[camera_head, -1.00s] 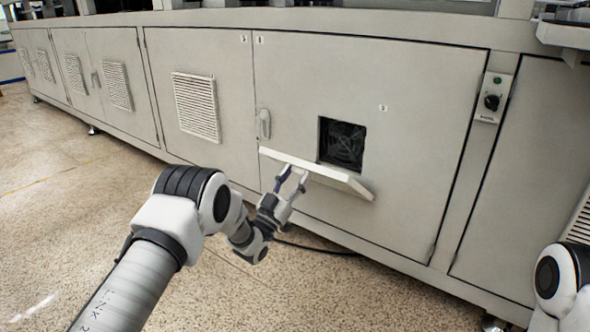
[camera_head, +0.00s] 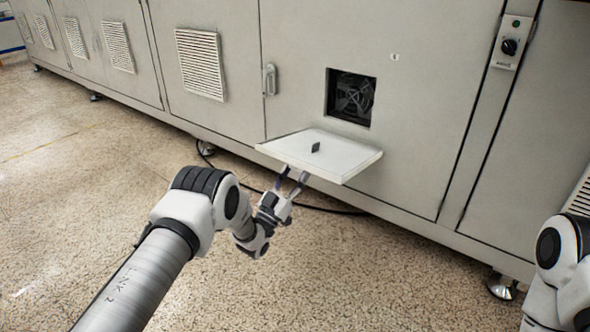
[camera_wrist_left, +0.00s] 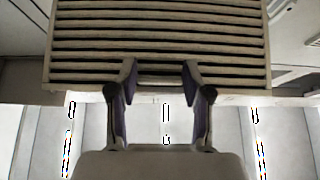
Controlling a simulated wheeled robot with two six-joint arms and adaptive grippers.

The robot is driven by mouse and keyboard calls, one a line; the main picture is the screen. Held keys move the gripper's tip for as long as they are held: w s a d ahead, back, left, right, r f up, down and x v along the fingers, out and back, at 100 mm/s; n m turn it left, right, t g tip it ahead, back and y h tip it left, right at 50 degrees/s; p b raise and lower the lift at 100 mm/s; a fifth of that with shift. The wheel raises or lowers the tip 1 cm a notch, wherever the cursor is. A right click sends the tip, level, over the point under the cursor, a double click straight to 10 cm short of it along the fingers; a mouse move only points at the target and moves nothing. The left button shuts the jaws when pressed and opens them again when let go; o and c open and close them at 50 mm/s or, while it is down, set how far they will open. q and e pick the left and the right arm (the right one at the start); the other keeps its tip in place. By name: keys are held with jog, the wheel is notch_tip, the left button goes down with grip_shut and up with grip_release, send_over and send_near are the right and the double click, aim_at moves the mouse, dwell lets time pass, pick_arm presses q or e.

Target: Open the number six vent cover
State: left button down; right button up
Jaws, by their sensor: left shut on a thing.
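The vent cover (camera_head: 345,158) hangs swung down below a square opening (camera_head: 351,97) in the cabinet door, lying close to level with its plain inner face up. A fan shows inside the opening. A small dark tab stands on the cover's inner face. In the left wrist view the cover's slatted outer face (camera_wrist_left: 160,45) fills the upper middle. My left gripper (camera_head: 293,178) is at the cover's near left edge, from below. In its wrist view the left gripper (camera_wrist_left: 161,72) has its fingertips against the slats, shut on the cover. My right gripper is out of view.
The cabinet door has a handle (camera_head: 270,80) left of the opening. A small label (camera_head: 395,57) is too small to read. A switch box (camera_head: 511,42) is at the right. Another slatted vent (camera_head: 201,64) is on the left door. A black cable (camera_head: 330,210) lies on the floor.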

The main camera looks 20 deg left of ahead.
pick_arm(q)
jog(key=shift+w+f+t+b, duration=0.1)
jog(key=shift+f+t+b, duration=0.3)
jog(key=shift+f+b, duration=0.65)
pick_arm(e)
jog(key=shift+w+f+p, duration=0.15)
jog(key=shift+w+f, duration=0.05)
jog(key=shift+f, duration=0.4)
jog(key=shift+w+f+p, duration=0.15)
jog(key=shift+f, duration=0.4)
pick_arm(q)
jog(key=shift+f, duration=0.25)
jog(key=shift+c, duration=2.4)
grip_release()
jog(key=shift+d, duration=0.1)
jog(key=v, duration=0.7)
jog(key=shift+f, duration=0.35)
